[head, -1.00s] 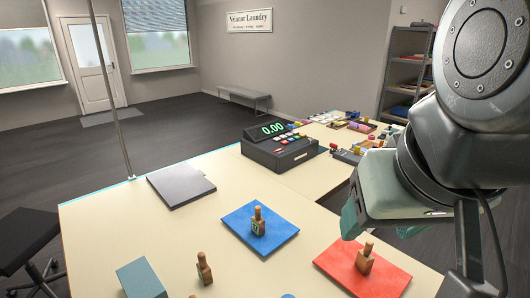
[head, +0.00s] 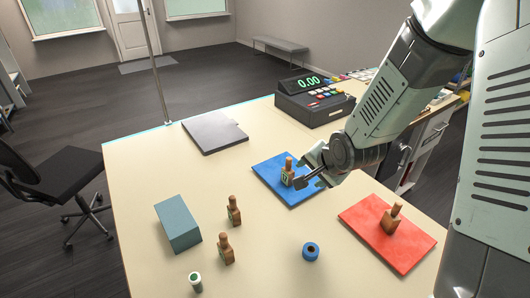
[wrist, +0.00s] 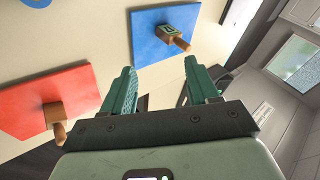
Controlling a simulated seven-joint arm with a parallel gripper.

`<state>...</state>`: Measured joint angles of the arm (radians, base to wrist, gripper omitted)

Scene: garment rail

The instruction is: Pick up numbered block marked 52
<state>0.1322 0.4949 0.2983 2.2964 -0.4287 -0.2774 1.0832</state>
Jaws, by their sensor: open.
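A wooden numbered block with a knob handle (head: 288,174) stands on the blue mat (head: 272,180). It also shows in the wrist view (wrist: 171,32), its marking too small to read. A similar block (head: 390,220) stands on the red mat (head: 415,240). Two more, one farther back (head: 234,213) and one nearer (head: 226,251), stand on the bare table. I cannot read which is 52. My gripper (head: 305,171) is open and empty, beside the blue-mat block at its right in the head view. In the wrist view that block lies beyond the open fingers (wrist: 160,78).
A blue-grey box (head: 178,226), a green-topped cylinder (head: 195,283) and a blue ring-shaped item (head: 310,252) stand on the table (head: 270,225). A grey flat slab (head: 213,132) and a cash register (head: 312,102) are farther back. A thin upright pole (head: 155,65) rises at the table's far edge.

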